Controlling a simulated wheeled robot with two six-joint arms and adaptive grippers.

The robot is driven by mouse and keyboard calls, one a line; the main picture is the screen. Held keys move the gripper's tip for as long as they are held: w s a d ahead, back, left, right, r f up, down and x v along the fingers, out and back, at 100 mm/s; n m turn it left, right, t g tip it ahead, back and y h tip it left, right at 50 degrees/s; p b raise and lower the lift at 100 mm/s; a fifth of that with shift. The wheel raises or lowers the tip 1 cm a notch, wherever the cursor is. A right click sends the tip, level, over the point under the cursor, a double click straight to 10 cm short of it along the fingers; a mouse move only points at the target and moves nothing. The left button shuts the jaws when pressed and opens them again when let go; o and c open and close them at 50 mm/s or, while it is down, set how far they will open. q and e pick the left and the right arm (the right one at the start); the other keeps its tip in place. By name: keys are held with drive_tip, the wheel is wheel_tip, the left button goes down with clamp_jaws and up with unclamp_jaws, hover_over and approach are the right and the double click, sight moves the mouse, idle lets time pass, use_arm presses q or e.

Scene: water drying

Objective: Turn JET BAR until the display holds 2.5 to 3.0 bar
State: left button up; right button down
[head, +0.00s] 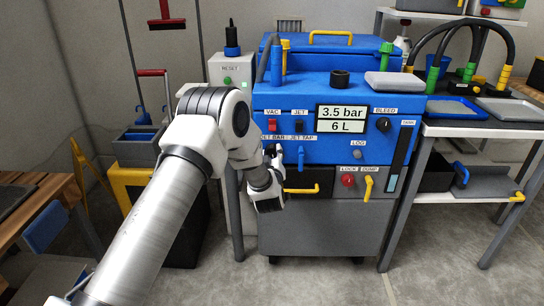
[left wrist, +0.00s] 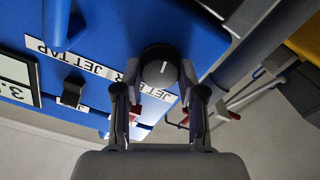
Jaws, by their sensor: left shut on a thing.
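The display (head: 341,119) on the blue machine reads 3.5 bar and 6 L. My left gripper (head: 273,156) is at the panel's left side, below the VAC and JET switches. In the left wrist view its fingers (left wrist: 158,96) stand on either side of the knob, shut on it. The JET BAR label is partly covered by the knob and fingers. My right gripper is not in view.
The JET TAP blue lever (head: 301,156) is just right of my gripper. The VAC switch (head: 272,125) and JET switch (head: 299,126) sit above. A yellow drawer handle (head: 302,189) is below. The BLEED knob (head: 383,125) and yellow DUMP lever (head: 368,187) are farther right.

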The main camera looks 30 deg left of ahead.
use_arm(q)
drive_tip(key=n+b, duration=0.1)
drive_tip(key=n, duration=0.4)
drive_tip(key=shift+b, duration=0.4)
drive_tip(key=shift+n, duration=0.4)
drive_tip(key=o, duration=1.1)
drive_tip(key=shift+o, duration=0.2)
drive_tip(key=shift+s, duration=0.1)
drive_tip(key=v, duration=1.2)
drive_tip(key=shift+a, duration=0.1)
